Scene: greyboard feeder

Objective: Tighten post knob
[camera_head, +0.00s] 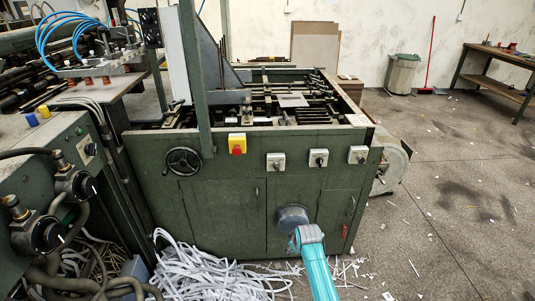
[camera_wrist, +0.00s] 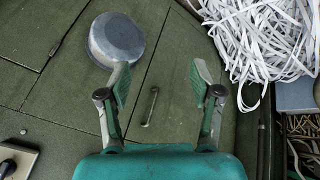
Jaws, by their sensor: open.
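A green upright post (camera_head: 195,80) stands on the green machine, with a small fitting (camera_head: 176,105) near its foot. I cannot tell whether that fitting is the post knob. My gripper (camera_wrist: 160,76) is open and empty, its two fingers spread wide in front of the green cabinet front (camera_wrist: 60,95). A metal door handle (camera_wrist: 150,107) shows between the fingers, on the panel behind. A grey round cap (camera_wrist: 117,40) on the front shows beyond the left finger; it also shows in the head view (camera_head: 292,215), just above my teal arm. The fingers are not clear in the head view.
A spoked handwheel (camera_head: 183,161), a red-and-yellow switch (camera_head: 237,144) and several grey switch boxes (camera_head: 275,162) sit on the machine front. Black dial knobs (camera_head: 77,184) are on the left unit. White paper strips (camera_head: 215,270) pile on the floor.

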